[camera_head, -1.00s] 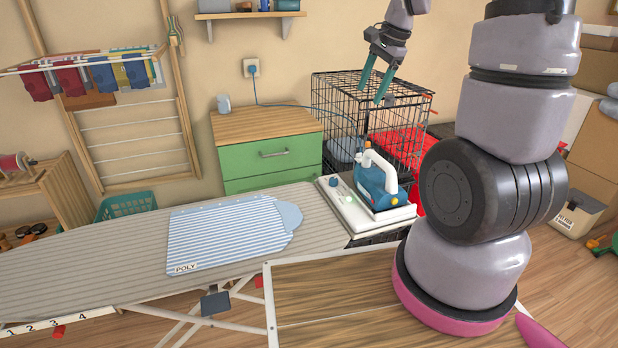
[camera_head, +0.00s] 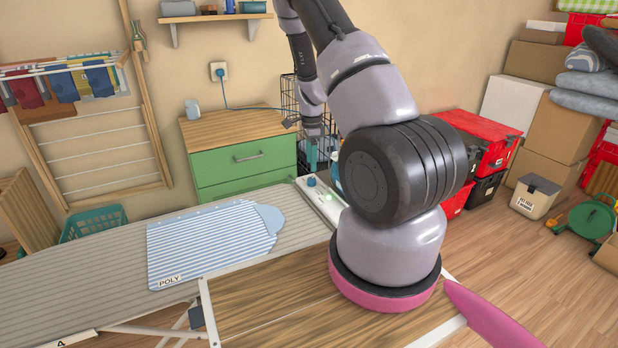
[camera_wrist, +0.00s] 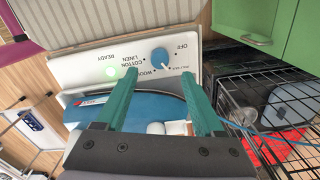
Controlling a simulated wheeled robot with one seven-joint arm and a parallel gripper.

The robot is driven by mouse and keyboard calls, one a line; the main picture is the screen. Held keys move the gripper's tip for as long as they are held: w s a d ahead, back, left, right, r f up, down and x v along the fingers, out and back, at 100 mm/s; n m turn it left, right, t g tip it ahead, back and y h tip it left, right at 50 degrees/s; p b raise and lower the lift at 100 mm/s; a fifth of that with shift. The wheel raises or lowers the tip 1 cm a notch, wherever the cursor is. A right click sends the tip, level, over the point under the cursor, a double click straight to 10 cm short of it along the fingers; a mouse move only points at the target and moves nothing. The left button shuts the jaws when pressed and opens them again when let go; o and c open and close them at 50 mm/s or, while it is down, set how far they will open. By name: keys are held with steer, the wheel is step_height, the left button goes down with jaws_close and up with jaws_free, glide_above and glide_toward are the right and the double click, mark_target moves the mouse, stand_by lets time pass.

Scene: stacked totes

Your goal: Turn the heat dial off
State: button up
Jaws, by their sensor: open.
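The heat dial (camera_wrist: 160,57) is a blue knob on a white panel (camera_wrist: 90,72) with printed settings around it, among them OFF, WOOL, COTTON, LINEN and READY. I cannot tell surely which setting it points to. A green light (camera_wrist: 112,72) glows beside READY. In the head view the dial (camera_head: 311,181) shows on the white stand at the end of the ironing board. My gripper (camera_wrist: 158,74) is open and empty, its teal fingertips just short of the dial and to either side of it. In the head view my gripper (camera_head: 320,155) is above the panel.
The blue iron (camera_wrist: 88,112) rests close under my fingers; my arm mostly hides it in the head view. A wire crate (camera_wrist: 275,110) and a blue cord are on the right in the wrist view. A green drawer cabinet (camera_head: 245,165) stands behind the ironing board (camera_head: 100,270).

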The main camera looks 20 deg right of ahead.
mark_target(312, 178)
step_height(312, 178, down, 7)
steer(key=shift+d, duration=0.1)
stand_by(0.3)
jaws_close()
